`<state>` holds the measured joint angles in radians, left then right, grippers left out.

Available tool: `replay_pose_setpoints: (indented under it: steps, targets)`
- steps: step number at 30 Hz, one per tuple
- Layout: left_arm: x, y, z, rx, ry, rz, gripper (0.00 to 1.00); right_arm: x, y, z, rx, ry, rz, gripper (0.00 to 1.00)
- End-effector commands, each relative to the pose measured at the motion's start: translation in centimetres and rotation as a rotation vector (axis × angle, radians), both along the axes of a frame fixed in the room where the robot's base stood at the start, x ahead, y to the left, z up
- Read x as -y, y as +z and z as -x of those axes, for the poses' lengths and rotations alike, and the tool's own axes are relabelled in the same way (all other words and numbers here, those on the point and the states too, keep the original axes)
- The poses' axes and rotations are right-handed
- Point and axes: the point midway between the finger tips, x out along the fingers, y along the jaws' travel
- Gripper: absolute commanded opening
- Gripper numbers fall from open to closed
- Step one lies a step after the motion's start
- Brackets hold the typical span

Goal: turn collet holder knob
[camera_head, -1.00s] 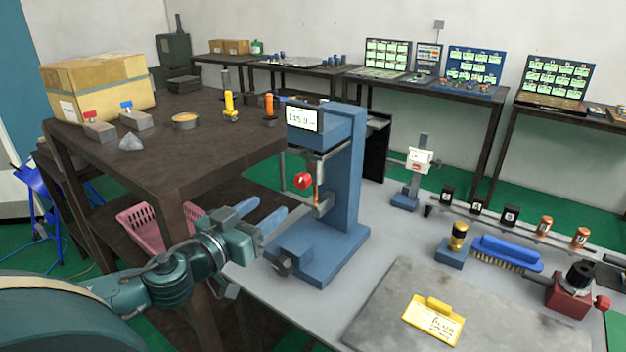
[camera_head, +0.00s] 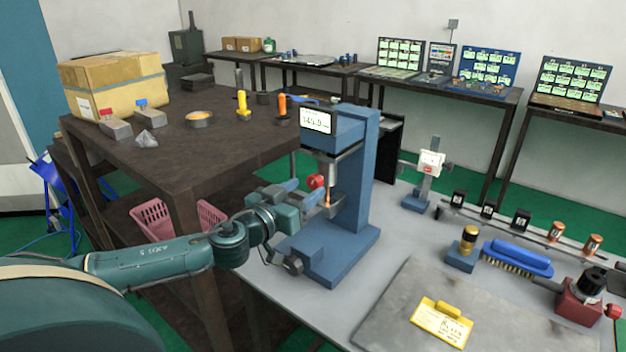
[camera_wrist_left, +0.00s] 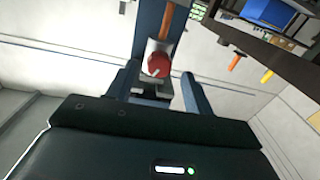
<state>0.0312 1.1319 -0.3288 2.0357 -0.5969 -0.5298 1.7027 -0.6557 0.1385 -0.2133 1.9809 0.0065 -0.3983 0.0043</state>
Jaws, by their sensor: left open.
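A blue upright stand (camera_head: 357,190) with a digital display carries a round red knob (camera_head: 315,181) on its front. My left gripper (camera_head: 304,194) is open, with its fingers close to the knob. In the left wrist view, the red knob (camera_wrist_left: 159,64) sits between and just beyond the two finger ends, with an orange rod above it. Whether a finger touches the knob I cannot tell. A red block with a black chuck (camera_head: 581,300) stands at the right and has its own small red knob (camera_head: 612,311). My right gripper is not in view.
A dark brown table (camera_head: 225,146) with boxes and tools stands close on the left, above my forearm. A grey plate with a yellow label (camera_head: 441,322) lies on the bench to the right. A blue brush (camera_head: 517,257) lies behind it.

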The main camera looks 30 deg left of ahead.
Motion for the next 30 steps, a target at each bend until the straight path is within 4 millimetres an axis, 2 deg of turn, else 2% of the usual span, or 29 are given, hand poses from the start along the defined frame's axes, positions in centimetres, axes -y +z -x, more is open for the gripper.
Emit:
replay_pose_setpoints:
  steps: [9, 22, 30]
  targets:
    - [0.2, 0.3, -3.3, 0.002, -0.002, 0.001, 0.52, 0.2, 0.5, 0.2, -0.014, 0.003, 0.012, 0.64]
    - [0.3, 0.0, -3.9, 0.0, -0.003, -0.001, 0.52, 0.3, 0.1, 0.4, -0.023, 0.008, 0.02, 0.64]
    - [0.3, 0.0, -3.9, 0.0, -0.003, -0.001, 0.3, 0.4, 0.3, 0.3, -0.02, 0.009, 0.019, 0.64]
